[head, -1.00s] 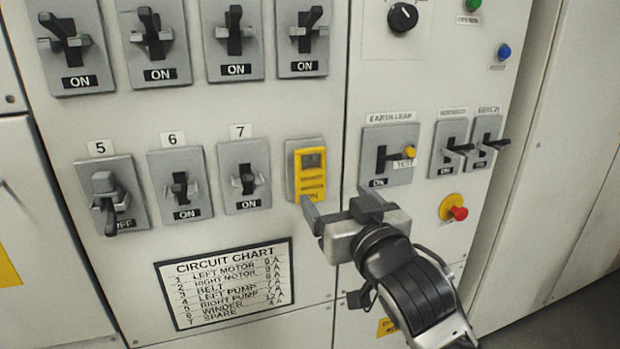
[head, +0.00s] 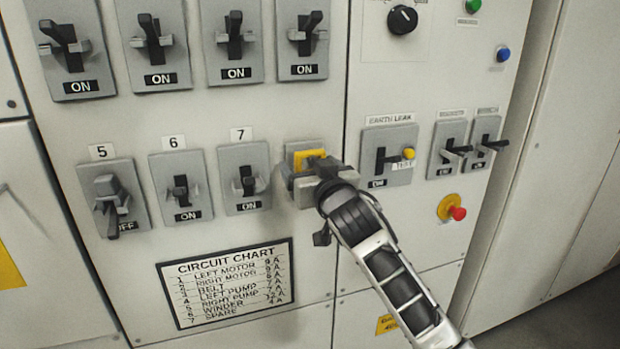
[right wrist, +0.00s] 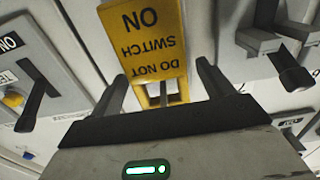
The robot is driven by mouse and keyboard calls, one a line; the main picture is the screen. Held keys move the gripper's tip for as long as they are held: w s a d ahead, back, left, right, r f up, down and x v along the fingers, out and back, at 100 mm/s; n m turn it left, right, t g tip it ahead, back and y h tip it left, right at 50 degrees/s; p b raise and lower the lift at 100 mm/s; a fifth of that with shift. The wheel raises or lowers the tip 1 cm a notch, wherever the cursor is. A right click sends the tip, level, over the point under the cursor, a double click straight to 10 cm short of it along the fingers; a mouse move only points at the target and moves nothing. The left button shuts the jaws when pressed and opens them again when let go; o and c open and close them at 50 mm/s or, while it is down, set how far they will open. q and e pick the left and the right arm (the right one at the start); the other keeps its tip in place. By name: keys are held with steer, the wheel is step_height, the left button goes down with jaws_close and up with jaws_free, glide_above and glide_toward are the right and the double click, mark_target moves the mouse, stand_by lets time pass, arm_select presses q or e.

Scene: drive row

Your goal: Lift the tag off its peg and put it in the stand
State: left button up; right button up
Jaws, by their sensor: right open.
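The yellow tag (head: 302,155) hangs on the panel to the right of switch 7; in the head view only its upper part shows, the rest being behind my right gripper (head: 306,171). In the right wrist view the tag (right wrist: 148,40) appears upside down, reading DO NOT SWITCH ON, with a slot at its near end. My right gripper's fingers are open, one to each side of the tag's near end, with gaps showing. I cannot make out the peg clearly. No stand can be made out. My left gripper is not in view.
Switch 7 (head: 244,178) is close to the left of the tag, and the earth leak switch (head: 388,155) is to the right. A red knob (head: 457,213) sticks out lower right. The circuit chart (head: 225,283) lies flat below. Upper switches (head: 302,40) have protruding levers.

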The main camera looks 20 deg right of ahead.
steer(key=shift+w, duration=0.1)
steer(key=c, duration=1.1)
